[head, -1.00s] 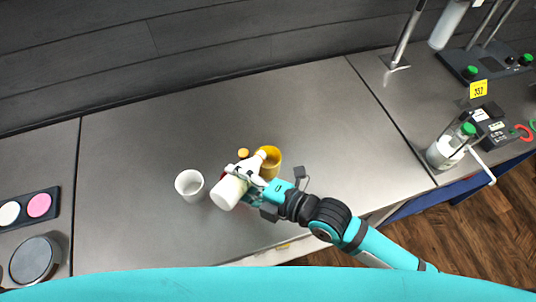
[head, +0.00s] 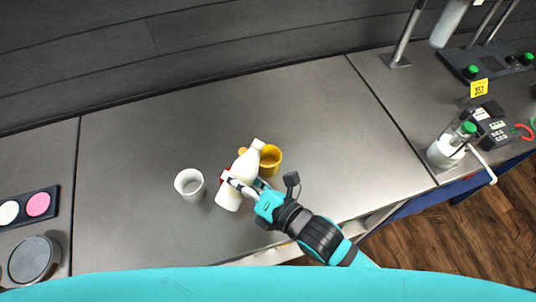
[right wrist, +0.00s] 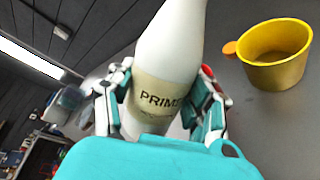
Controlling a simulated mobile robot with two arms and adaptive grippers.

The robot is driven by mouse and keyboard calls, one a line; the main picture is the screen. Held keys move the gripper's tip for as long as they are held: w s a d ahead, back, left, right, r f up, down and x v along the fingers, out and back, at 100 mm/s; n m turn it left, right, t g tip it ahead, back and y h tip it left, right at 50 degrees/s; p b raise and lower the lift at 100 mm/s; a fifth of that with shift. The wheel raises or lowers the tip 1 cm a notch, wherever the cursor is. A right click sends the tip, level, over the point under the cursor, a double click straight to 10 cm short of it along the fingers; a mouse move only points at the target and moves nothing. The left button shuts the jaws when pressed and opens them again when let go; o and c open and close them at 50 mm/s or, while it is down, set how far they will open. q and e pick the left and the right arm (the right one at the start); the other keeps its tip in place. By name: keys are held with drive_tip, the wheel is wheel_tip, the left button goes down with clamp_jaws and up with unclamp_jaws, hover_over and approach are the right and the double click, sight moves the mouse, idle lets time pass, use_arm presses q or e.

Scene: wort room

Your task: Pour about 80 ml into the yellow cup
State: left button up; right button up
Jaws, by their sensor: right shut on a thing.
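A white bottle (head: 246,164) with a cream label reading "PRIMO" is held by my right gripper (head: 240,184). In the right wrist view the fingers close around the label part of the bottle (right wrist: 170,60). The bottle leans to the right in the head view, its neck beside the yellow cup's upper left. The yellow cup (head: 271,161) stands upright on the counter; it also shows in the right wrist view (right wrist: 278,66). No stream is visible, and the liquid level cannot be told. My left gripper is out of view.
A white cup (head: 189,184) stands left of the bottle. A small orange round thing (right wrist: 230,47) lies beside the yellow cup. A clear bottle with a green cap (head: 447,150) and devices are at the right; a black tray with discs (head: 25,206) is at the left. The counter behind is clear.

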sight(250, 176)
drive_tip(key=shift+w+d+r+n+p, duration=0.1)
drive_tip(key=shift+w+r+n+p, duration=0.2)
drive_tip(key=shift+r+n, duration=0.3)
drive_tip(key=shift+w+d+r+n+t+p, duration=0.1)
drive_tip(key=shift+r+n+t+p, duration=0.05)
drive_tip(key=shift+r+p, duration=0.2)
drive_tip(key=shift+w+d+r+n+t+p, duration=0.15)
drive_tip(key=shift+r+p, duration=0.1)
drive_tip(key=shift+r, duration=0.15)
drive_tip(key=shift+w+d+n+t, duration=0.1)
drive_tip(key=shift+w+n+t, duration=0.2)
drive_tip(key=shift+n, duration=0.5)
drive_tip(key=n+b, duration=0.1)
drive_tip(key=n, duration=0.1)
drive_tip(key=shift+n+t, duration=0.3)
drive_tip(key=n+t+b, duration=0.1)
drive_tip(key=n+b, duration=0.1)
drive_tip(key=n, duration=0.1)
drive_tip(key=shift+f+y, duration=0.15)
drive_tip(key=shift+y, duration=0.15)
drive_tip(key=shift+n+b, duration=0.45)
drive_tip(key=shift+n, duration=0.25)
